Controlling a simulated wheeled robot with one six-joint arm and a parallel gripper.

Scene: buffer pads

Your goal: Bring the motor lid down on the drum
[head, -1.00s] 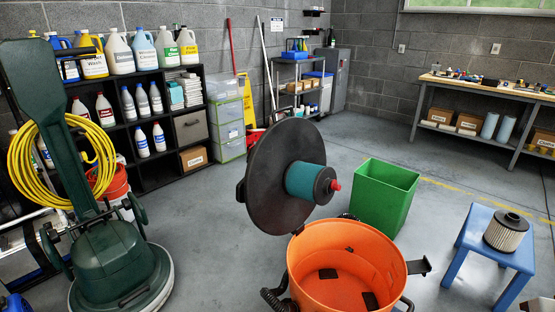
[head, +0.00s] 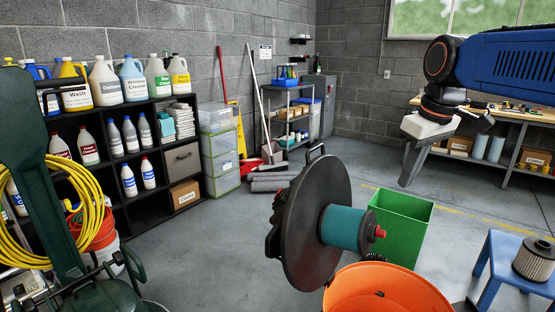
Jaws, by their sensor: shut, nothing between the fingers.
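The motor lid (head: 300,225) is a dark round disc standing steeply on edge, with a teal motor cylinder (head: 343,227) and a red tip facing right. A black handle loop shows at its top edge. The orange drum (head: 372,290) is open below and to the right of the lid. Its lower part is cut off by the picture edge. Whether the lid is joined to the drum by a hinge is hidden. My gripper (head: 408,180) hangs from my blue arm at the upper right, above and right of the lid and apart from it. It is shut and empty.
A green bin (head: 400,225) stands just behind the drum. A blue stool (head: 492,265) with a filter cartridge (head: 535,259) is at right. A green floor machine (head: 45,200) with yellow hose is at left. Grey rolls (head: 270,180) lie behind. Floor left of the lid is clear.

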